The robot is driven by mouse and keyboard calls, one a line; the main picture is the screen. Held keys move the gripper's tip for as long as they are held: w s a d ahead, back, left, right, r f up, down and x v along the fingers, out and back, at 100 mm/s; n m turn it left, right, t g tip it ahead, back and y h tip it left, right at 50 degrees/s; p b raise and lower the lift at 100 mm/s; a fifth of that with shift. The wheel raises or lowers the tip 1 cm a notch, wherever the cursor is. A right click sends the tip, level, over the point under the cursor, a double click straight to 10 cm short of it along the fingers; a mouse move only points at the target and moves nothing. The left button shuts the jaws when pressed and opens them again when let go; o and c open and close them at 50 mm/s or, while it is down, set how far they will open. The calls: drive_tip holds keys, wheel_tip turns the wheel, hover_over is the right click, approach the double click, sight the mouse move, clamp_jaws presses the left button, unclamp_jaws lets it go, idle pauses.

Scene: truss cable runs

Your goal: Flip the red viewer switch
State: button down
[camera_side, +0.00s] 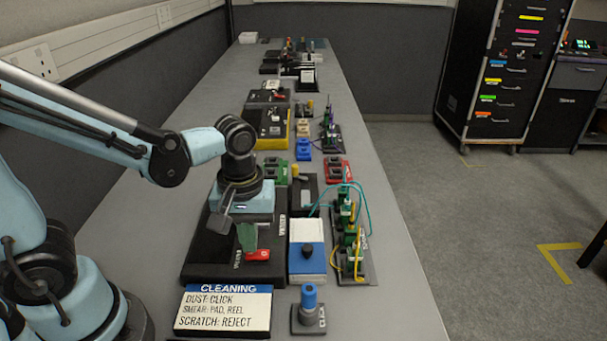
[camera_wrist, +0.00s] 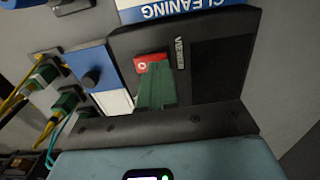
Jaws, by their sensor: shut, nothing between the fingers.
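The red viewer switch (camera_side: 257,255) is a small red rocker on the black viewer box (camera_side: 205,262), near its front right. In the wrist view the switch (camera_wrist: 152,62) shows a white round mark on its face. My gripper (camera_side: 247,248) points down over the box with its green fingers shut and empty. In the wrist view the fingertips (camera_wrist: 154,84) overlap the near edge of the switch and hide part of it. I cannot tell whether they touch it.
A blue and white box with a dark knob (camera_side: 308,248) stands right of the viewer. A CLEANING sign (camera_side: 227,310) and a blue-topped clicker (camera_side: 309,305) are in front. Green connectors with cables (camera_side: 349,225) stand at the right. More devices line the bench behind.

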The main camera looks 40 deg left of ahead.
drive_tip(key=shift+f, duration=0.5)
drive_tip(key=shift+s+f, duration=0.1)
drive_tip(key=shift+f, duration=0.1)
idle(0.4)
drive_tip(key=shift+w+d+r, duration=0.25)
drive_tip(key=shift+w+d, duration=0.3)
drive_tip(key=shift+w, duration=0.05)
drive_tip(key=shift+r, duration=0.15)
wheel_tip(320, 180, up, 14)
drive_tip(key=shift+s+a, duration=0.3)
idle(0.4)
